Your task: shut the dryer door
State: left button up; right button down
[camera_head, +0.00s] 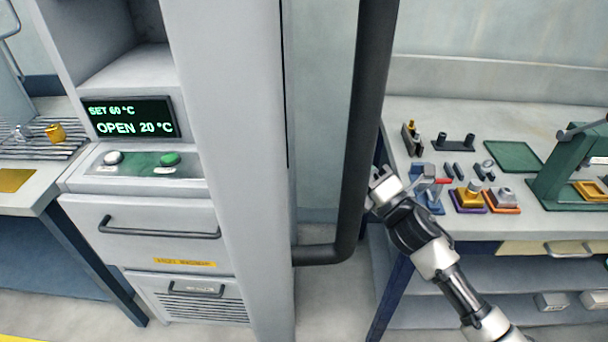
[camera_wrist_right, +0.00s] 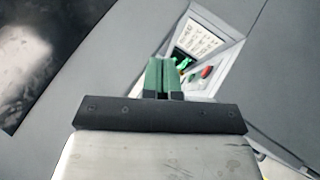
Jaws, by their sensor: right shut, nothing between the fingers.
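The dryer (camera_head: 140,230) stands at the left in the head view. Its display (camera_head: 130,117) reads SET 60 °C and OPEN 20 °C. The door (camera_head: 225,150) appears as a tall light grey slab, swung out towards me. A thick black tubular handle (camera_head: 362,130) stands off its right side and bends back to it at the bottom. My right gripper (camera_head: 376,186) is just right of the handle's lower part; I cannot tell whether it touches. In the right wrist view its green fingers (camera_wrist_right: 164,78) are together and empty. My left gripper is not in view.
A bench (camera_head: 470,120) at the right holds small fixtures, coloured blocks, a green mat (camera_head: 513,156) and a green press (camera_head: 570,160). Another bench (camera_head: 25,195) stands left of the dryer. The wrist view shows a button panel (camera_wrist_right: 205,50) on grey surfaces.

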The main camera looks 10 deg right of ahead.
jog(key=s+a+r+n+g+y+p, duration=0.1)
jog(key=s+a+r+n+g+y, duration=0.2)
jog(key=r+n+g, duration=0.5)
jog(key=s+a+r+n+g+y, duration=0.2)
jog(key=s+r+n+g+y, duration=0.25)
jog(key=n, duration=0.85)
jog(key=s+a+r+n+g+y+p, duration=0.15)
jog(key=s+r+n+g, duration=0.35)
jog(key=n, duration=0.5)
jog(key=s+d+r+n+h, duration=0.1)
jog(key=s+d+n+h, duration=0.4)
jog(key=n+h, duration=0.6)
pick_arm(q)
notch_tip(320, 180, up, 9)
jog(key=p, duration=0.6)
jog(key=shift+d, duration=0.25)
pick_arm(e)
jog(key=w+a+f+y, duration=0.1)
jog(key=a+f, duration=0.6)
jog(key=a, duration=0.5)
jog(key=shift+a+n+g, duration=0.2)
jog(key=shift+n+g, duration=0.2)
jog(key=shift+g, duration=0.05)
